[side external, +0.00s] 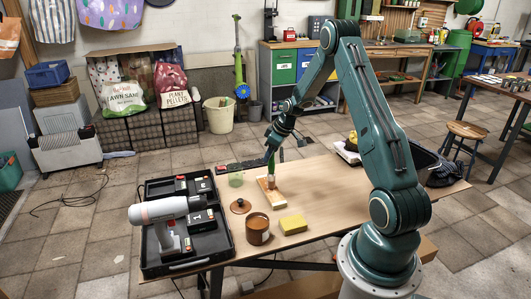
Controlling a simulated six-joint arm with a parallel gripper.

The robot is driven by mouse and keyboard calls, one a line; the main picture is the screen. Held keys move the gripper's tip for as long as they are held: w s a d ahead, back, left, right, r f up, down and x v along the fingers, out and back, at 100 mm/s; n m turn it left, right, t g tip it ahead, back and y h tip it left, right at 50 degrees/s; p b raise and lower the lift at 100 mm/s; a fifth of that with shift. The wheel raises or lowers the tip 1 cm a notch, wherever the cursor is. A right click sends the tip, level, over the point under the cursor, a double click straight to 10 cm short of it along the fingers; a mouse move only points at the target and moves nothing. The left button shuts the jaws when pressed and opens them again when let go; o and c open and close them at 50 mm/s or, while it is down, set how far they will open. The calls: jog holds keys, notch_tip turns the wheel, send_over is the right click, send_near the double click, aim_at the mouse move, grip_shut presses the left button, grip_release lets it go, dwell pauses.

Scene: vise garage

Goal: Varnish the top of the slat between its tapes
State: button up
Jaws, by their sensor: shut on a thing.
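My gripper (271,152) is shut on a brush (271,168) with a green handle, which points down and stands nearly upright. The brush's lower end is over the far half of the slat (277,199), a pale wooden strip lying on the table. I cannot tell whether the bristles touch the slat. The tapes on the slat are too small to make out. A brown pot (257,229) with brown liquid, probably the varnish, stands in front of the slat. A round brown lid (240,206) with a knob lies to the pot's left.
A yellow sponge (293,224) lies right of the pot. A pale green glass (236,180) stands left of the slat. A black tool case (158,262) with a drill (165,212) fills the table's left end. The tabletop (335,195) right of the slat is clear.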

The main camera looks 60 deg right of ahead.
jog(key=shift+s+a, duration=3.05)
jog(key=shift+s, duration=0.25)
jog(key=shift+w+d, duration=5.55)
jog(key=shift+w, duration=0.95)
jog(key=shift+s+a, duration=5.65)
jog(key=shift+s, duration=0.4)
notch_tip(320, 180, up, 8)
jog(key=shift+a, duration=0.15)
